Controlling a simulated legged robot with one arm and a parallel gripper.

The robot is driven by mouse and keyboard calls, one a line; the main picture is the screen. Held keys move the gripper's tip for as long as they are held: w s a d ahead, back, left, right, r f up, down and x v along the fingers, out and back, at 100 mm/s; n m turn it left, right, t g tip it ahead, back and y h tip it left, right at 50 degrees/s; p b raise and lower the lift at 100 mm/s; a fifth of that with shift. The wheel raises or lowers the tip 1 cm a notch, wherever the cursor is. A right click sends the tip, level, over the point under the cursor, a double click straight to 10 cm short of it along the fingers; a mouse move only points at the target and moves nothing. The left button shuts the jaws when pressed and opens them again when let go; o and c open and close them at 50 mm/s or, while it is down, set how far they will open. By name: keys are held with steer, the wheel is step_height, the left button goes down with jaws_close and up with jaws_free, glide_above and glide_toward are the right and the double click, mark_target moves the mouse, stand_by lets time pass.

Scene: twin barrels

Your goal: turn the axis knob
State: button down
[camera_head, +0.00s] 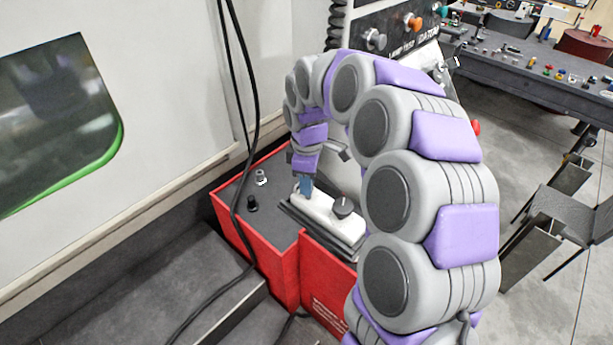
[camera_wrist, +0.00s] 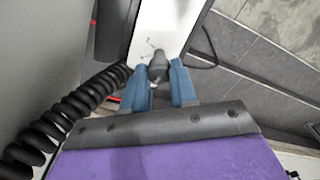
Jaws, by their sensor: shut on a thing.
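A white control box (camera_head: 325,213) lies on top of the red cabinet. My gripper (camera_head: 305,185) reaches down to its far left end, with the blue fingers at its surface. In the wrist view, the two blue fingers of my gripper (camera_wrist: 160,72) stand on either side of a dark knob (camera_wrist: 157,66) on the white box (camera_wrist: 165,25) and are shut on it. That knob is hidden by the fingers in the head view. A second black knob (camera_head: 343,206) stands free at the near end of the box. I cannot read any knob label.
The red cabinet (camera_head: 284,267) also carries a silver knob (camera_head: 261,178) and a small black knob (camera_head: 252,203). A black cable (camera_head: 242,140) hangs to the left. A machine panel (camera_head: 390,30) with buttons stands behind my arm. A coiled cord (camera_wrist: 60,120) runs beside my gripper.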

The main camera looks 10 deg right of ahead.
steer(key=shift+n+p, duration=0.45)
steer(key=shift+n, duration=1.15)
steer(key=c, duration=0.9)
jaws_free()
steer(key=shift+r, duration=0.1)
step_height(320, 180, up, 17)
steer(key=shift+r+b, duration=0.1)
steer(key=shift+b, duration=0.4)
steer(key=s+f+m+b, duration=0.5)
steer(key=s+f+b, duration=0.1)
steer(key=s+f, duration=0.5)
steer(key=s+f+m+g+b, duration=0.1)
steer(key=s+f+m+b, duration=0.4)
steer(key=s+f, duration=0.5)
steer(key=s+f+m+b, duration=0.6)
steer(key=s+f, duration=0.5)
steer(key=s, duration=0.3)
steer(key=shift+s+d+f+g+b, duration=0.1)
steer(key=shift+f+g+b, duration=0.25)
steer(key=shift+g+b, duration=0.05)
